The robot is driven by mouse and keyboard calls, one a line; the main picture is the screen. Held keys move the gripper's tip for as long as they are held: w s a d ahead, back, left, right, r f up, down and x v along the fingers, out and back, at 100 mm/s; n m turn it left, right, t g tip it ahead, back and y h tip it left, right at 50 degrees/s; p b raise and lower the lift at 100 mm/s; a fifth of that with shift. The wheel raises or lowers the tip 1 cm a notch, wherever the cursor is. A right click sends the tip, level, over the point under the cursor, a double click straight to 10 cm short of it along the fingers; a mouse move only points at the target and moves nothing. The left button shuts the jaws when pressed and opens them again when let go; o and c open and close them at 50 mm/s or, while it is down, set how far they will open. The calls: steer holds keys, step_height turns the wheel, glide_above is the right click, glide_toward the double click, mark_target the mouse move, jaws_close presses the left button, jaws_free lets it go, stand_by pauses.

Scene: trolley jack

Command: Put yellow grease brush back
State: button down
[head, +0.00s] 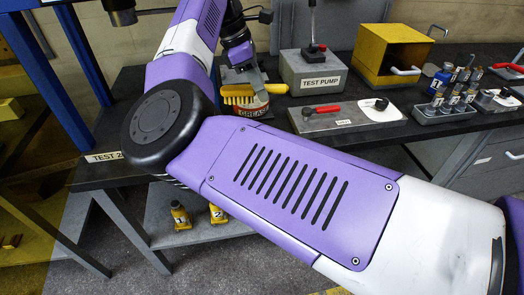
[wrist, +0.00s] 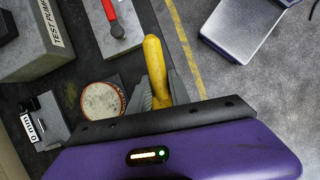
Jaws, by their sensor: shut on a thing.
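The yellow grease brush (head: 239,97) is held roughly level in my gripper (head: 243,82), with its handle toward the right in the head view. In the wrist view its yellow handle (wrist: 155,62) sticks out beyond the fingers of my gripper (wrist: 162,92), which are shut on it. The grease tin (head: 253,109), with a red and white label, stands on the dark bench just behind and below the brush. In the wrist view the round pale top of the tin (wrist: 102,99) lies left of the fingers, apart from the handle. The bristle end is partly hidden.
A grey test pump box (head: 312,78) stands right of the tin. A grey block with a red-handled tool (head: 320,110) lies in front of it. A yellow open box (head: 385,55) and several small bottles stand farther right. My arm hides much of the bench front.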

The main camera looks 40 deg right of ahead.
steer(key=s+d+r+n+b, duration=0.1)
steer(key=s+d+r+n, duration=0.1)
steer(key=d+r, duration=0.3)
steer(key=shift+t, duration=0.3)
steer(key=f, duration=0.7)
steer(key=d+f+p, duration=0.1)
steer(key=f, duration=0.6)
steer(key=f+p, duration=0.1)
steer(key=f, duration=0.6)
steer(key=shift+w+d, duration=0.15)
steer(key=shift+w, duration=0.05)
steer(key=shift+f, duration=0.1)
steer(key=c, duration=1.2)
jaws_free()
